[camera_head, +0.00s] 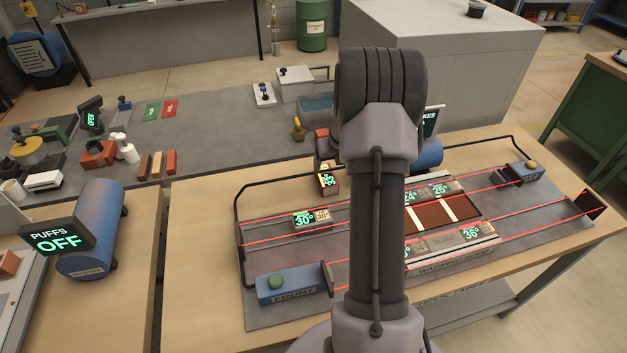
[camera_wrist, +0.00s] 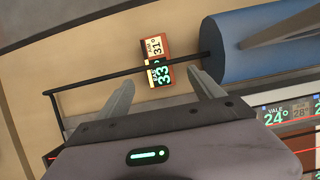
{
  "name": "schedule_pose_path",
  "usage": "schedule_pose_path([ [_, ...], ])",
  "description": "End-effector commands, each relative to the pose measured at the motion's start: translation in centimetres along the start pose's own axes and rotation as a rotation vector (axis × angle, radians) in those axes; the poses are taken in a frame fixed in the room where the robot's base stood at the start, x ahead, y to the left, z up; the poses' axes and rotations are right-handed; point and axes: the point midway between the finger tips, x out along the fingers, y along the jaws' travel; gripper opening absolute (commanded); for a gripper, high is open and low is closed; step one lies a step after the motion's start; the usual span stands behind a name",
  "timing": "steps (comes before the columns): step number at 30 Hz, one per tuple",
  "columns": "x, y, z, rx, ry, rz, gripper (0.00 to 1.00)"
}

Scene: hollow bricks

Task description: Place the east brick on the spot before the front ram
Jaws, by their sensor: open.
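A small orange-brown brick (camera_wrist: 152,46) with a green-lit display reading 33 and a second label reading 31° lies on the wooden table in the wrist view. It also shows in the head view (camera_head: 328,181), behind the grey plate and left of my arm. I cannot tell its name for certain. My gripper (camera_wrist: 161,75) is open and empty, its fingertips on either side of the brick's near end, apart from it. The front ram (camera_head: 286,286) is a blue box with a green knob and a dark upright pusher plate. The floor before it is partly hidden by my arm.
A black rail (camera_wrist: 120,77) crosses close by the brick, and a blue cylinder (camera_wrist: 258,45) lies right of it. Another brick (camera_head: 311,220) reading 30° sits on the grey plate (camera_head: 265,240). The warming nest (camera_head: 450,247) holds several bricks; red beams line it. The far ram (camera_head: 522,173) stands at right.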

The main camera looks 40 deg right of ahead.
Motion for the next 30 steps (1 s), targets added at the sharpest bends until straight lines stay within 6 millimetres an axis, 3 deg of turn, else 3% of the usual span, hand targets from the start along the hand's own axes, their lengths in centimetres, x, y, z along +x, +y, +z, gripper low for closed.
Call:
schedule_pose_path([
  [1, 1.9, 0.1, -0.3, -0.001, 0.003, 0.002, 0.76],
  [3, 3.6, 0.1, -0.2, -0.001, 0.002, 0.002, 0.76],
  [9, 6.1, 0.1, 0.0, -0.003, 0.0, 0.001, 0.76],
  [15, 10.1, 0.0, 0.3, -0.004, 0.002, 0.002, 0.76],
  [30, 10.9, 0.0, 0.4, -0.004, 0.0, 0.001, 0.76],
])
